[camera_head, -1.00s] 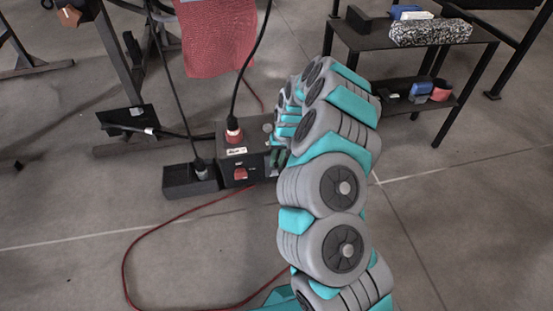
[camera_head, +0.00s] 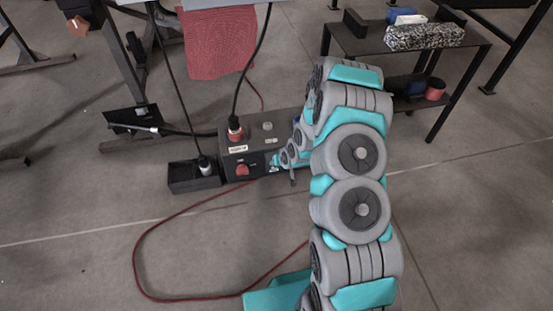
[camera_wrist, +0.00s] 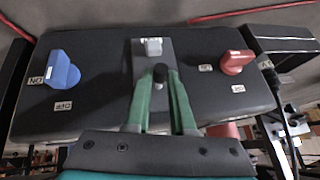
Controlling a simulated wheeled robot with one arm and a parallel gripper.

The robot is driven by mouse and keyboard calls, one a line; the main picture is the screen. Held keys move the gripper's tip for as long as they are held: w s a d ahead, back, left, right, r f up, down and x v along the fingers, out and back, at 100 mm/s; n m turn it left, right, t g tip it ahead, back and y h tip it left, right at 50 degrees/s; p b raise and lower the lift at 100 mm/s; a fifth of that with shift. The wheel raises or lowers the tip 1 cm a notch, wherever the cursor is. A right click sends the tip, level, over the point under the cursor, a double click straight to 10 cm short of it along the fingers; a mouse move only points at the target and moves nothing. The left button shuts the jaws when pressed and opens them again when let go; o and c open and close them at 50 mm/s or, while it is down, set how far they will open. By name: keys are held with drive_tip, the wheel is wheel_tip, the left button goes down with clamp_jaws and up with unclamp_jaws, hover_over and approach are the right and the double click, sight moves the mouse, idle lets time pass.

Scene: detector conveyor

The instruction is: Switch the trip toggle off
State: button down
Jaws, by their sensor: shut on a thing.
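The dark control box (camera_head: 238,157) stands on the floor left of my arm. In the wrist view its face (camera_wrist: 100,105) carries a blue knob (camera_wrist: 63,70) at left with ON and OFF labels, and a red knob (camera_wrist: 236,62) at right. The lever's base is partly hidden. In the head view my gripper (camera_head: 275,162) is at the box's right front, and the lever is hidden.
A red plug with a black cable (camera_head: 235,130) rises from the box top. A black open bin (camera_head: 193,178) with a second cable stands left of it. A red cable (camera_head: 140,270) loops over the floor. A black shelf table (camera_head: 370,42) stands at the back right.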

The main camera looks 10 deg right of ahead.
drive_tip(key=shift+s+f+t+b, duration=0.1)
drive_tip(key=shift+f+t+b, duration=0.3)
drive_tip(key=shift+t, duration=0.45)
drive_tip(key=shift+s+f+t+b, duration=0.1)
drive_tip(key=shift+f+t+b, duration=0.25)
drive_tip(key=shift+t, duration=0.5)
drive_tip(key=c, duration=0.8)
unclamp_jaws()
drive_tip(key=shift+r, duration=0.1)
drive_tip(key=shift+o, duration=0.2)
drive_tip(key=p+v, duration=0.3)
drive_tip(key=v, duration=0.4)
drive_tip(key=shift+s+r, duration=0.2)
drive_tip(key=shift+s, duration=0.1)
